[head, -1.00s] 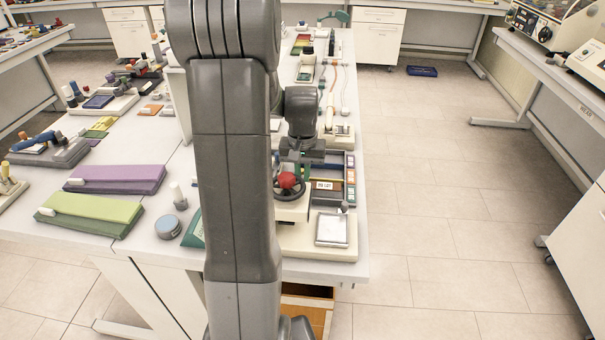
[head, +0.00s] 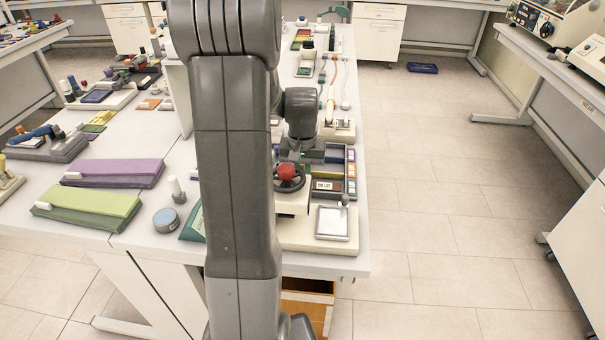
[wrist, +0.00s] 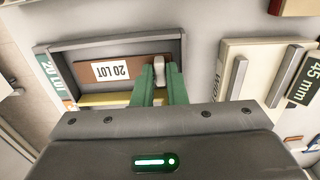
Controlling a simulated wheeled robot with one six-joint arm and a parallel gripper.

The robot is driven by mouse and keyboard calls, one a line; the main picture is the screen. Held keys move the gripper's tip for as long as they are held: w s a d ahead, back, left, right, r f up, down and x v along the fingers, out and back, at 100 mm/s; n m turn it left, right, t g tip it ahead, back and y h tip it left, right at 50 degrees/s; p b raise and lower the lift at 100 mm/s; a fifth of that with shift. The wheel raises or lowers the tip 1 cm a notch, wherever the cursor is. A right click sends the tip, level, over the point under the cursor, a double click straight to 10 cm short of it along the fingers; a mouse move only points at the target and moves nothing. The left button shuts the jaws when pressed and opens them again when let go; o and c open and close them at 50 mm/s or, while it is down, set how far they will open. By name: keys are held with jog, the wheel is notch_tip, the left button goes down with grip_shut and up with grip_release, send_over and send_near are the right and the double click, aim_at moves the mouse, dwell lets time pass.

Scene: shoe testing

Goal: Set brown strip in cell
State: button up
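In the head view a strip labelled "LOT" (head: 325,186) shows in the tray, and my arm mostly hides the gripper.
A red-knobbed device (head: 287,172) and a square plate (head: 332,222) are near the tray.

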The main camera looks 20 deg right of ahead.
jog(key=o, duration=0.4)
jog(key=shift+d, duration=0.1)
jog(key=shift+c, duration=0.2)
jog(key=shift+r, duration=0.15)
jog(key=shift+w+r, duration=0.1)
jog(key=shift+r, duration=0.25)
notch_tip(320, 180, up, 13)
jog(key=shift+f, duration=0.15)
notch_tip(320, 180, down, 13)
jog(key=shift+r, duration=0.2)
dwell(0.5)
